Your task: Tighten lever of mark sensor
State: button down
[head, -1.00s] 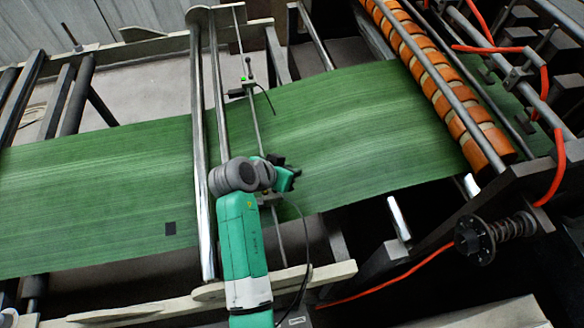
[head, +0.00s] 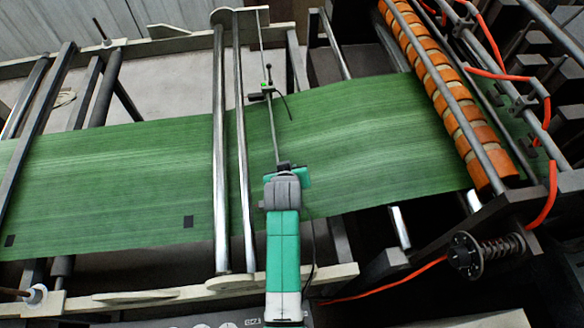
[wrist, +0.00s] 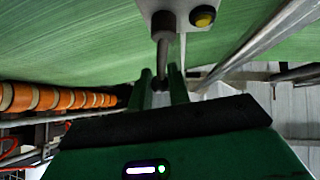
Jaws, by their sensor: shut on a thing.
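In the wrist view a grey sensor block (wrist: 176,10) with a yellow button (wrist: 203,17) hangs at the top. A grey lever (wrist: 163,52) comes down from it, its dark end between my fingers. My gripper (wrist: 161,86) is shut on this lever, with one green finger on each side. In the head view my gripper (head: 288,170) is over the green web at the thin cross rod (head: 272,130). My own arm hides the held lever and its block there.
The green woven web (head: 120,185) spans the frame, with a dark mark (head: 188,221) on it. Steel rollers (head: 220,150) stand left of my arm. An orange-ringed roller (head: 445,95) and orange hoses (head: 550,190) lie to the right.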

jog(key=shift+a+n+y, duration=0.2)
jog(key=shift+n+y, duration=0.2)
jog(key=c, duration=1.4)
grip_release()
jog(key=p+v, duration=0.1)
jog(key=v, duration=0.7)
